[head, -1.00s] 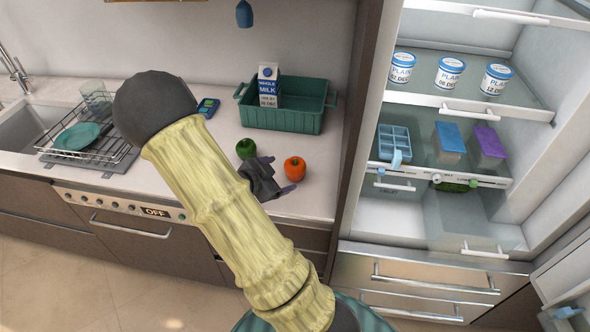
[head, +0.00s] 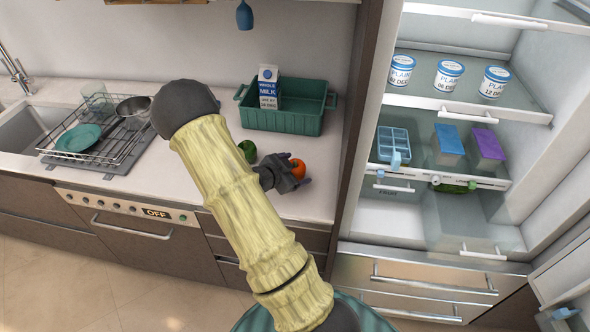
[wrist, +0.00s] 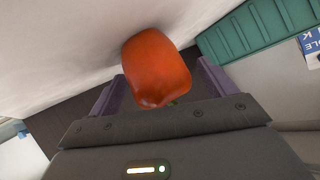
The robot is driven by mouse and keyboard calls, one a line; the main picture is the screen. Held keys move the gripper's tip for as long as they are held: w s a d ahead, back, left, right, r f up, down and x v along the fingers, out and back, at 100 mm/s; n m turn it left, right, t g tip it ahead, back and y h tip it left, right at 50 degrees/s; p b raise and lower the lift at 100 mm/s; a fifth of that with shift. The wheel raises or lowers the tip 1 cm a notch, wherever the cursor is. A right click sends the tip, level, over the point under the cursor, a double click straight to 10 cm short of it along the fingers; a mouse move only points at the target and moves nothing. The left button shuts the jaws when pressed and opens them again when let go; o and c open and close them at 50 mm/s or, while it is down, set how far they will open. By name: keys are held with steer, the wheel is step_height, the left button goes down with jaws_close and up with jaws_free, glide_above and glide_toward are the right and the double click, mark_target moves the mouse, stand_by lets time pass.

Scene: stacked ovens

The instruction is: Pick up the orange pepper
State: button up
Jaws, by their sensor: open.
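The orange pepper (head: 298,168) sits on the countertop near its right end, in front of the green crate. In the wrist view the orange pepper (wrist: 157,68) lies between the two purple fingers of my gripper (wrist: 160,85), which are apart with a gap on each side. In the head view my gripper (head: 296,180) is at the pepper's near left side and hides part of it. The gripper is open and does not visibly hold the pepper.
A green pepper (head: 247,150) lies just left of my gripper. The green crate (head: 284,120) with a milk carton (head: 268,88) stands behind. A dish rack (head: 95,150) is at the left, and an open fridge (head: 450,80) at the right.

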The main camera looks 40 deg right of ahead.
steer(key=shift+d+f, duration=0.1)
steer(key=shift+d, duration=0.15)
stand_by(0.3)
steer(key=c, duration=1.1)
step_height(320, 180, up, 10)
stand_by(0.4)
